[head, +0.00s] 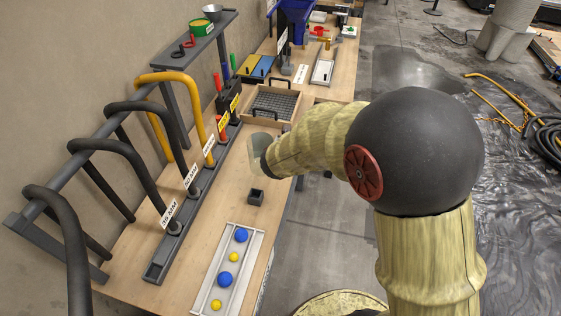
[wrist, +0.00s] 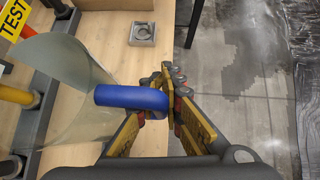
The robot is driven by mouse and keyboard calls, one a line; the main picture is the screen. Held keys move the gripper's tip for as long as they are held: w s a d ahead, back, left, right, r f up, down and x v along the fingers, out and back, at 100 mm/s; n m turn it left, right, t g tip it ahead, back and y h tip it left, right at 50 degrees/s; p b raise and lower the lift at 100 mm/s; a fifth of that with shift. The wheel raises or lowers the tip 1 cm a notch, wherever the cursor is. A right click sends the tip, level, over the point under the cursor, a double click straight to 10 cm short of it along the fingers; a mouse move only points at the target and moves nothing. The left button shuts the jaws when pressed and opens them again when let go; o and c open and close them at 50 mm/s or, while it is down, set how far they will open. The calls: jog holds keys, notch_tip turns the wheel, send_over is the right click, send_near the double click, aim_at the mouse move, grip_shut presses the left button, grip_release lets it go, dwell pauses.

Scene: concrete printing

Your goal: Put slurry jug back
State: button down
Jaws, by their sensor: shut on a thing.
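The slurry jug (wrist: 85,85) is a clear, see-through vessel with a blue handle (wrist: 130,97). My gripper (wrist: 160,92) is shut on that handle, with the jug's body to the left of the fingers in the wrist view. The jug also shows faintly in the head view (head: 257,143), just left of my arm's end and over the wooden bench (head: 200,232). My arm hides the gripper there. I cannot tell whether the jug's base touches the bench.
A wooden tray with a dark grid (head: 272,120) lies beyond the jug. A small dark square cup (head: 256,197) and a white tray of balls (head: 209,291) are nearer. Hoses (head: 150,157) stand along the left. A grey square holder (wrist: 142,33) shows near the bench edge.

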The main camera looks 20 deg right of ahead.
jog(key=b+x, duration=0.1)
jog(key=x, duration=0.2)
jog(key=a+b+x, duration=0.1)
jog(key=x, duration=0.2)
jog(key=b+x, duration=0.1)
jog(key=x, duration=0.2)
jog(key=shift+w+a, duration=0.15)
jog(key=shift+w, duration=0.15)
jog(key=shift+w+f+b, duration=0.2)
jog(key=shift+f+b, duration=0.35)
jog(key=shift+f, duration=0.35)
jog(key=shift+w+f+b, duration=0.15)
jog(key=shift+f+b, duration=0.35)
jog(key=shift+f, duration=0.35)
jog(key=shift+f, duration=0.15)
jog(key=c, duration=2.4)
grip_release()
jog(key=o, duration=0.5)
